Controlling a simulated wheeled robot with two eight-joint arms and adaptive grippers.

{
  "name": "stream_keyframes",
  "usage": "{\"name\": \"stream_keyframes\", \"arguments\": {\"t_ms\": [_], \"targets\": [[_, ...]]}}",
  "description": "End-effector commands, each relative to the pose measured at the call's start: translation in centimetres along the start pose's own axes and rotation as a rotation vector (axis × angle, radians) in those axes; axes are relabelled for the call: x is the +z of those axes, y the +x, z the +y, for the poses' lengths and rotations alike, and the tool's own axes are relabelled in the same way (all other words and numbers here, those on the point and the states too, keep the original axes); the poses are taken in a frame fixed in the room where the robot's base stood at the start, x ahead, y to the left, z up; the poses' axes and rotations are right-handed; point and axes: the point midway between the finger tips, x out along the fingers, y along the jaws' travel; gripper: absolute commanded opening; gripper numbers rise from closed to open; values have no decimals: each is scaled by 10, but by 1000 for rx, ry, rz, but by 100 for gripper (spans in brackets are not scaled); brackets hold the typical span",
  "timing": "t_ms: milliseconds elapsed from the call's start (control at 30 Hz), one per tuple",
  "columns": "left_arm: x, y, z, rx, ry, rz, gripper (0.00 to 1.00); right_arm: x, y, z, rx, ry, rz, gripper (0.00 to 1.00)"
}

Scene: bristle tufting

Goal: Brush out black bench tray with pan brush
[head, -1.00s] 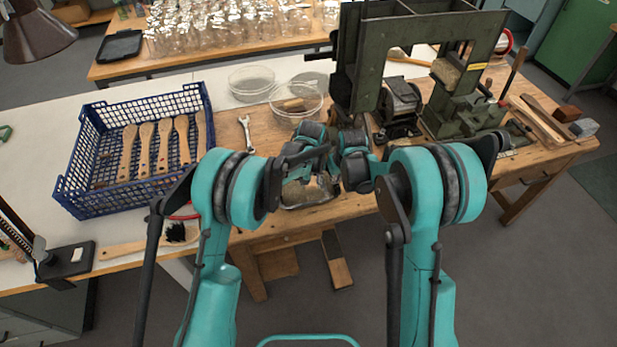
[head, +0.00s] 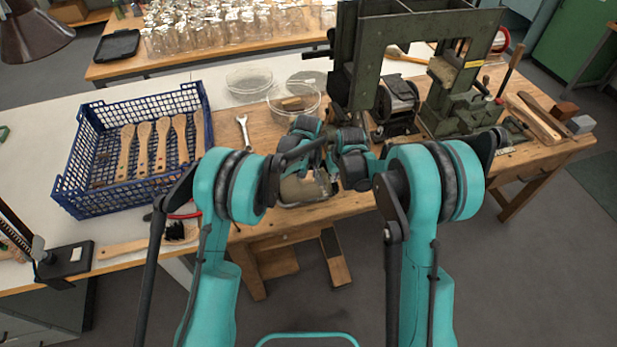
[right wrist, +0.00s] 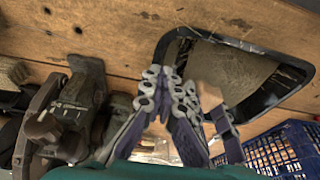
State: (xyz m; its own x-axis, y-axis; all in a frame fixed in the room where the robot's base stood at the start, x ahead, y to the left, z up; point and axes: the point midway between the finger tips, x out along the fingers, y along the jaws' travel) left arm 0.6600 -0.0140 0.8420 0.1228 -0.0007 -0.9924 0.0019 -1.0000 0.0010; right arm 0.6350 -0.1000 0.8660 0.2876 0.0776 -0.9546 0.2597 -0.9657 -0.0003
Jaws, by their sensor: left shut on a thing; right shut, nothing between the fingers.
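The black bench tray lies at the front edge of the wooden bench. In the head view my arms partly cover it, and its rim (head: 306,204) shows below them. In the right wrist view its dark rim (right wrist: 160,50) surrounds a grey-brown inside with thin loose strands. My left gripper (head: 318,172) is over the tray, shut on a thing. A pale wooden piece (right wrist: 208,96), perhaps the pan brush's handle, shows by its fingers in the right wrist view; bristles cannot be made out. My right gripper (right wrist: 172,85) is shut and empty, close beside the left one at the tray's edge.
A blue crate (head: 75,165) with several wooden brush handles stands at the left. Glass bowls (head: 293,100) and a wrench (head: 243,131) lie behind the arms. A green press (head: 360,60) stands at the back right. A dark-bristled brush (head: 178,234) lies front left.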

Motion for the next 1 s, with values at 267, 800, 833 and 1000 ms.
{"name": "stream_keyframes", "arguments": {"t_ms": [267,800,833,1000], "targets": [[-2,-14,-2,-2,-2,1,9,0,1,0,0,1,0,0],[-8,-66,-1,-1,-1,0,9,0,0,0,1,1,0,0],[-8,-67,-1,-1,-1,0,9,0,0,0,1,1,0,0],[-8,-69,-1,-1,-1,0,9,0,0,0,1,1,0,0]]}}
